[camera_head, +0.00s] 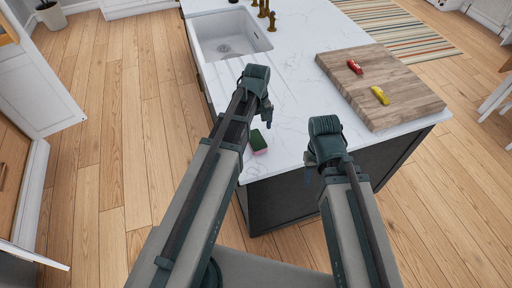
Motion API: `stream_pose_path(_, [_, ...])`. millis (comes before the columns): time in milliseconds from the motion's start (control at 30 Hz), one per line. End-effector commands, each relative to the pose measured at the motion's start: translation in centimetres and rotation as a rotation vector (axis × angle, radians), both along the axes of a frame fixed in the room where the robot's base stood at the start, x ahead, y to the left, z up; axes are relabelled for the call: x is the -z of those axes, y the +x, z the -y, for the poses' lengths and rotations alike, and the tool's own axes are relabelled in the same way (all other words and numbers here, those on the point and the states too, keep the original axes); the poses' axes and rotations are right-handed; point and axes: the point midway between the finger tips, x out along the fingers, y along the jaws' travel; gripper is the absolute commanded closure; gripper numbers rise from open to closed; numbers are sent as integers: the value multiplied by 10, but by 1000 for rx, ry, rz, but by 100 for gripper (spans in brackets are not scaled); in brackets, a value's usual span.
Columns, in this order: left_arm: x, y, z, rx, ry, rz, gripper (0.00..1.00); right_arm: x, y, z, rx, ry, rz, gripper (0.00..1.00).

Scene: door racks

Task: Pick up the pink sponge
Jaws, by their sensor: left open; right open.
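The pink sponge (260,150) lies on the white marble counter near its front left corner, with a dark green layer and a pink edge showing. My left gripper (267,117) is open and empty, just behind the sponge in the picture and apart from it. My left arm passes just left of the sponge. My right gripper (308,168) is small and partly hidden by its own wrist; it is at the counter's front edge, to the right of the sponge, and nothing shows in it.
A wooden cutting board (400,95) with a red item (354,66) and a yellow item (380,95) lies on the counter's right. A white sink (230,35) and brass fittings (264,10) are at the back. The marble between sink and board is clear.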

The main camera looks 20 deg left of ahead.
Motion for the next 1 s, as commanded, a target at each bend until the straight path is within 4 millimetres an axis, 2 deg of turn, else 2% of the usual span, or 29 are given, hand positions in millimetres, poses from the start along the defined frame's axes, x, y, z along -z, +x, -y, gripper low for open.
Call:
stream_pose_path(33, [8, 0, 0, 0, 0, 0, 0, 8, 0, 0, 0, 0, 0, 50])
stream_pose_path(367, [13, -1, 0, 0, 0, 0, 0, 13, 0, 0, 1, 0, 0, 50])
stream_pose_path(767, [58, -4, -2, 0, 0, 0, 0, 58, 0, 0, 2, 0, 0, 50])
stream_pose_path(1000, [59, -4, -2, 0, 0, 0, 0, 59, 0, 0, 2, 0, 0, 50])
